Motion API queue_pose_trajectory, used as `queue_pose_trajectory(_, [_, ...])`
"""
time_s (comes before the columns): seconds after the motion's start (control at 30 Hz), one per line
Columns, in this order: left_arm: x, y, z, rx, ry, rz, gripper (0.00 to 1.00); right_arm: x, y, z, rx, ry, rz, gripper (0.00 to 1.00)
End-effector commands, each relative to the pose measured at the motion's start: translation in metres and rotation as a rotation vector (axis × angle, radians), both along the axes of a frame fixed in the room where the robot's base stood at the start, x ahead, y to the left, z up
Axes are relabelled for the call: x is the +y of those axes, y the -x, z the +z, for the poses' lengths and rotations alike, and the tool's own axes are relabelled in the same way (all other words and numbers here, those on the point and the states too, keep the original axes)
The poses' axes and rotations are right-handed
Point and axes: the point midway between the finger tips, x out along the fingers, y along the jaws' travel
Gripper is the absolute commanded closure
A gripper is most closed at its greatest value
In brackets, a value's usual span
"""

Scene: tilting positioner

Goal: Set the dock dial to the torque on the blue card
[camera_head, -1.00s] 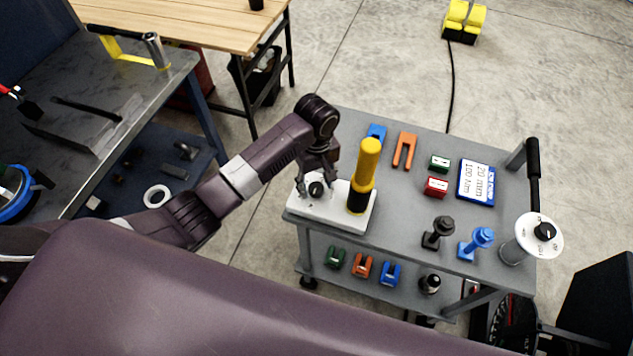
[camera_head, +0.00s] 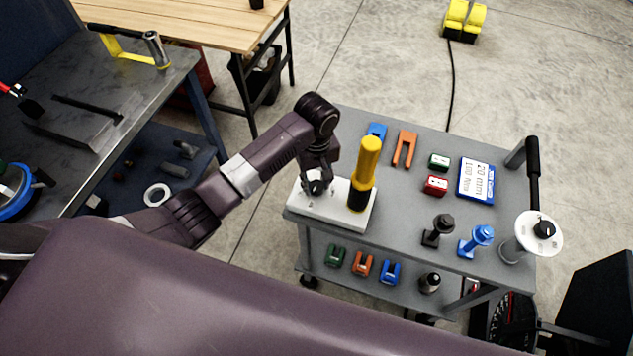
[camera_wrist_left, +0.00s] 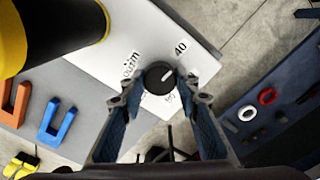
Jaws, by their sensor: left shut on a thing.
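The dock (camera_head: 345,206) is a white block at the left end of the grey cart, with a yellow and black tool standing upright in it (camera_head: 365,170). Its black dial knob (camera_wrist_left: 159,77) shows in the left wrist view, with a light pointer mark aimed roughly up and right, toward a printed "40". Other print around it is partly hidden. My left gripper (camera_head: 318,183) is shut on the knob, one finger on each side. The blue card (camera_head: 464,180) lies on the cart, reading "20 mm" and "100 Nm", turned around in the head view. My right gripper is not in view.
On the cart (camera_head: 400,205) are an orange fork piece (camera_head: 404,149), green and red blocks (camera_head: 436,186), and black and blue knobbed parts (camera_head: 478,239). A white round dial (camera_head: 551,243) stands at the right corner. A workbench (camera_head: 85,125) stands at left.

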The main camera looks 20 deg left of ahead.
Motion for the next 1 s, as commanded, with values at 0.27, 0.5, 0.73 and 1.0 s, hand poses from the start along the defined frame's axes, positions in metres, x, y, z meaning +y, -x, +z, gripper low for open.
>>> queue_pose_trajectory(0.27, [0.0004, -0.0006, 0.0003, -0.001, -0.001, -0.205, 0.95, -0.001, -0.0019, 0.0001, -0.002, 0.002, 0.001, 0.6])
queue_pose_trajectory(0.5, [0.0008, -0.0007, 0.0004, -0.001, -0.002, -0.433, 0.95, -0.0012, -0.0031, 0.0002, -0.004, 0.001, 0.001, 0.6])
queue_pose_trajectory(0.73, [0.0009, -0.0006, 0.0004, -0.001, -0.002, -0.651, 0.95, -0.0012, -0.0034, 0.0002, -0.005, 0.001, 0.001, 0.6])
queue_pose_trajectory(1.0, [0.0004, -0.0011, 0.0008, -0.002, -0.001, -0.909, 0.95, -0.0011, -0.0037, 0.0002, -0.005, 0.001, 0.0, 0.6])
